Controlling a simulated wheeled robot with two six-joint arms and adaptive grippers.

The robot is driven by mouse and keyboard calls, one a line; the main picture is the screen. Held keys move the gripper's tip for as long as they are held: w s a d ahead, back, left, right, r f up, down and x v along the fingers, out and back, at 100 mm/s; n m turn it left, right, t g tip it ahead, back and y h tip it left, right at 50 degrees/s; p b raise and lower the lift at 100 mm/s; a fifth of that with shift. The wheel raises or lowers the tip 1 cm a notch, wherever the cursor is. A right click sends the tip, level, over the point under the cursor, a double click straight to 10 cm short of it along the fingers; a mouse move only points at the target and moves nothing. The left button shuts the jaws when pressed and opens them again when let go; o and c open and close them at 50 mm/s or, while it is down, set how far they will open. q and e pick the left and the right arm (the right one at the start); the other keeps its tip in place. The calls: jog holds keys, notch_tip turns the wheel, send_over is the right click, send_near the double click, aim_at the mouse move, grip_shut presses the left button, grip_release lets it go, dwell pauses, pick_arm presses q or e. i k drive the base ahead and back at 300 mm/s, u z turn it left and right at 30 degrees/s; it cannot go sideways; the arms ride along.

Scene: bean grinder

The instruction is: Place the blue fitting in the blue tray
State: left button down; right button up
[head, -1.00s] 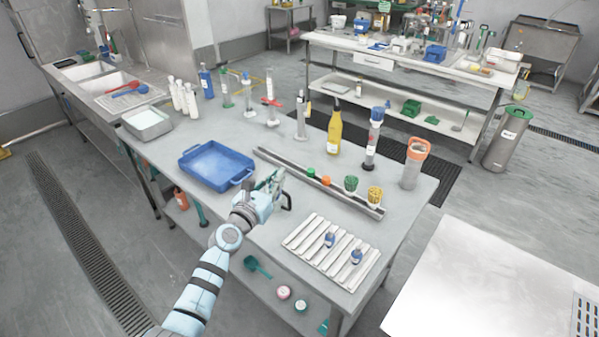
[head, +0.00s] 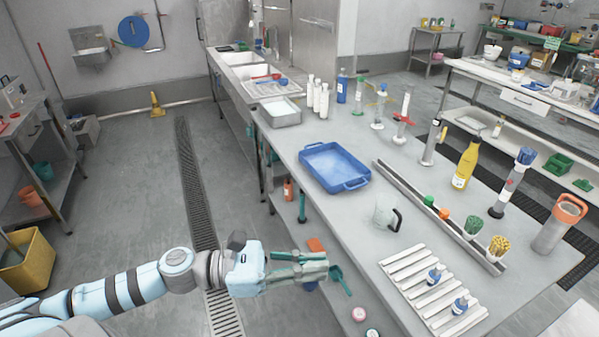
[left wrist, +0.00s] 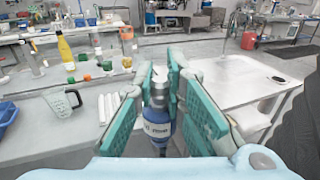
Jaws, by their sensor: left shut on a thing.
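My left gripper (head: 322,268) is shut on a blue, labelled fitting with a grey top. In the left wrist view the fitting (left wrist: 158,130) stands upright between the green finger pads (left wrist: 160,110). In the head view the fingers mostly hide it. The gripper is at the table's near-left edge, in front of the blue tray. The blue tray (head: 335,167) lies on the table and looks empty; part of it shows at the left edge of the left wrist view (left wrist: 6,116). My right gripper is not in view.
A clear jug (head: 385,212) stands right of the tray. A metal rail (head: 432,212) holds coloured items. Cylinders and a yellow bottle (head: 465,166) stand behind. The table between tray and jug is clear.

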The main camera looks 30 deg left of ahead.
aim_at(316, 160)
jog(key=u, duration=2.05)
jog(key=i, duration=3.45)
jog(key=z, duration=3.45)
